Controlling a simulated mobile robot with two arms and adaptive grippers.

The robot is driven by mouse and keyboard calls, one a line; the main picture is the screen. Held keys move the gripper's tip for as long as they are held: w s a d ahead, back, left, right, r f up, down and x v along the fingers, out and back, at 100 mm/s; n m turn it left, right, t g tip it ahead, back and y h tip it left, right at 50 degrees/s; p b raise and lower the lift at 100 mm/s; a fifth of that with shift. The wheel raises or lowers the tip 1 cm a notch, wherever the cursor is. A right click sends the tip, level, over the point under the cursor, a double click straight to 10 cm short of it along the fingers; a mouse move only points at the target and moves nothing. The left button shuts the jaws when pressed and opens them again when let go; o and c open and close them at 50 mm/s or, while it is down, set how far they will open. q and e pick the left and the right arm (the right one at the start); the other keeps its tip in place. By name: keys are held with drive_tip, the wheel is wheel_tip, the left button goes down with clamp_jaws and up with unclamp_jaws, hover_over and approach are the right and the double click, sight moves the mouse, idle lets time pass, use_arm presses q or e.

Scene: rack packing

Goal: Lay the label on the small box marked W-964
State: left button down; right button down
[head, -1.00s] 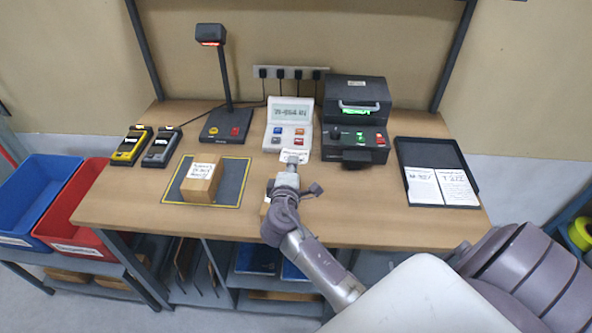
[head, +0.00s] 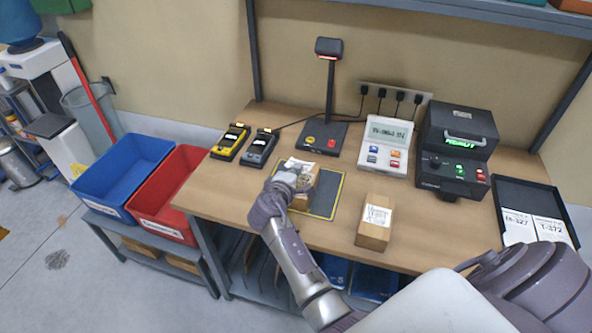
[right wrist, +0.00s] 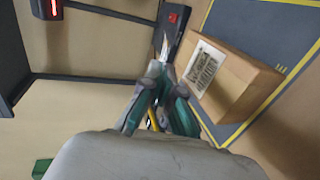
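A small cardboard box (head: 303,197) sits on the dark mat with a yellow border (head: 325,208). In the right wrist view the box (right wrist: 240,85) has a printed barcode label on one face. A second small cardboard box (head: 372,235) with a white printed patch stands on the table right of the mat. I cannot read W-964 on either box. My right gripper (head: 292,180) is over the left part of the mat box and partly hides it. In the right wrist view its fingers (right wrist: 160,72) are closed together on a thin pale sliver, apparently the label (right wrist: 165,45) edge-on. My left gripper is not in view.
A scanner stand (head: 325,135), a keypad with display (head: 386,143) and a black device (head: 455,150) line the back. Two handheld units (head: 245,143) stand at the left rear. A black tray (head: 550,195) with white cards is at the right. Blue (head: 120,175) and red (head: 165,190) bins stand left.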

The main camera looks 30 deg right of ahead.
drive_tip(key=shift+f+b, duration=2.5)
drive_tip(key=shift+f, duration=0.6)
drive_tip(key=c, duration=1.4)
unclamp_jaws()
drive_tip(key=shift+o, duration=0.2)
drive_tip(key=shift+a, duration=0.15)
drive_tip(key=shift+s+a, duration=0.1)
drive_tip(key=shift+s, duration=0.05)
drive_tip(key=shift+s+a+f, duration=0.1)
drive_tip(key=shift+s+a, duration=0.75)
drive_tip(key=shift+a, duration=0.2)
drive_tip(key=shift+o, duration=0.4)
